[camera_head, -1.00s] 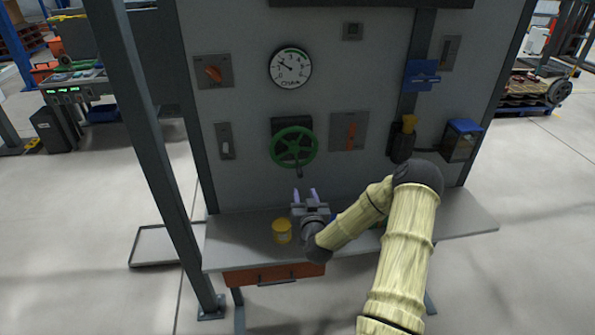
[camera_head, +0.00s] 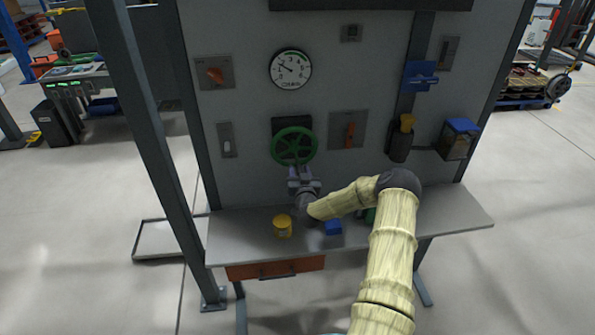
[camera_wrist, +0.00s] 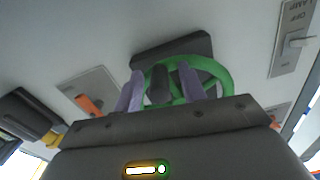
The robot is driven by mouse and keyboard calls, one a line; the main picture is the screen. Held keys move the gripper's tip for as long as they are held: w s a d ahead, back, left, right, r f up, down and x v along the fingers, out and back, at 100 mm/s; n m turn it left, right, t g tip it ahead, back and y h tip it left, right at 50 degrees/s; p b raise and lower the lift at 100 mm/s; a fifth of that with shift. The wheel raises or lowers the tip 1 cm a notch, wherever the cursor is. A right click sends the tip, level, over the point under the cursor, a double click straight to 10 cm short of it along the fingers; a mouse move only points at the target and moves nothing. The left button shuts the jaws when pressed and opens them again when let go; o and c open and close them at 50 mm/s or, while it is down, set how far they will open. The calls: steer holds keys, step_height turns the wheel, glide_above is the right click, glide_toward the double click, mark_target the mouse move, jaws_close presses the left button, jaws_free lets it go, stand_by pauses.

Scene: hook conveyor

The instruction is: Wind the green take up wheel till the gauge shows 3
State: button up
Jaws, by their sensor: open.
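The green take up wheel (camera_head: 294,146) is mounted on the grey panel, and it also shows in the wrist view (camera_wrist: 222,72). A dark handle knob (camera_wrist: 159,84) stands out at its near rim. The round white gauge (camera_head: 290,69) is above the wheel; its needle points to the upper left, around 1 to 2, too small to read exactly. My gripper (camera_head: 304,170) is open just below the wheel. In the wrist view its two purple fingers (camera_wrist: 159,90) appear on either side of the knob; whether they touch it I cannot tell.
An orange rotary switch (camera_head: 215,73), a red-handled lever (camera_head: 349,134) and a toggle plate (camera_head: 227,140) flank the wheel. On the shelf (camera_head: 240,231) below are a yellow tub (camera_head: 282,226) and a blue block (camera_head: 333,227). A dark post (camera_head: 150,150) stands at left.

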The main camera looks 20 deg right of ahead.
jaws_close()
steer(key=shift+a, duration=0.3)
steer(key=shift+d, duration=0.3)
steer(key=shift+a, duration=0.15)
steer(key=shift+d+r+n+b, duration=0.15)
steer(key=shift+d+n+b, duration=0.2)
steer(key=shift+d, duration=0.15)
steer(key=shift+s+d, duration=0.1)
